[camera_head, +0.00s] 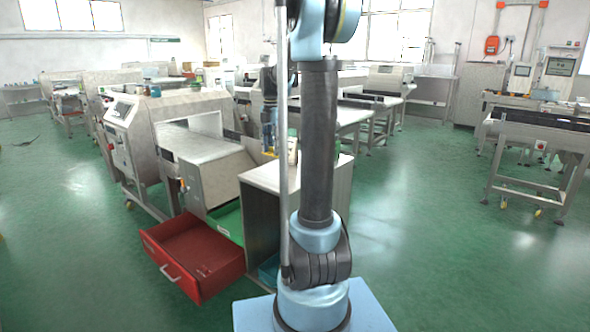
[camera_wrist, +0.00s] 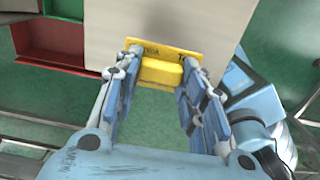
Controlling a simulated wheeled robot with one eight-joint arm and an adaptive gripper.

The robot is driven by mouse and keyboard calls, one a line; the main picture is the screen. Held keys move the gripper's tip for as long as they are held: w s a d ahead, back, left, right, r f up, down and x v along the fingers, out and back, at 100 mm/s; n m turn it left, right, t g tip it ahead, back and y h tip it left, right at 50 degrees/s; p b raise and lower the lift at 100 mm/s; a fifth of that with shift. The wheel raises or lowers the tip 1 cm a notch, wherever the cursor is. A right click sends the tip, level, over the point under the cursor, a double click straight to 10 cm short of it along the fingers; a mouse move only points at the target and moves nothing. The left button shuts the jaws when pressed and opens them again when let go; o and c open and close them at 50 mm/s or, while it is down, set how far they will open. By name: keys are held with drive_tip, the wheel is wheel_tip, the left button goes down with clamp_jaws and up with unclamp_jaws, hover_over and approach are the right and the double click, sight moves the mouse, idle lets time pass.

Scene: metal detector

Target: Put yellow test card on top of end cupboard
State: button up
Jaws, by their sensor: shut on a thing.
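The yellow test card (camera_wrist: 163,70) is between the fingertips of my gripper (camera_wrist: 160,75) in the wrist view, with dark printing along its edge. My gripper is shut on it. The pale top of the end cupboard (camera_wrist: 160,25) shows behind the card, whose near part overlaps the green floor in the picture. In the head view the end cupboard (camera_head: 262,215) stands left of my arm with its front open. My gripper (camera_head: 269,146) shows above the cupboard's back-left part, with a small bit of yellow under it. I cannot tell whether the card touches the top.
A red open drawer (camera_head: 200,254) sticks out left of the cupboard, with a green tray (camera_head: 228,222) beside it. A grey conveyor machine (camera_head: 185,110) stands behind. A small pale object (camera_head: 293,150) stands on the cupboard near my arm.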

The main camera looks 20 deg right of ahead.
sight(274, 177)
wheel_tip(274, 177, down, 10)
idle(0.6)
drive_tip(key=o, duration=1)
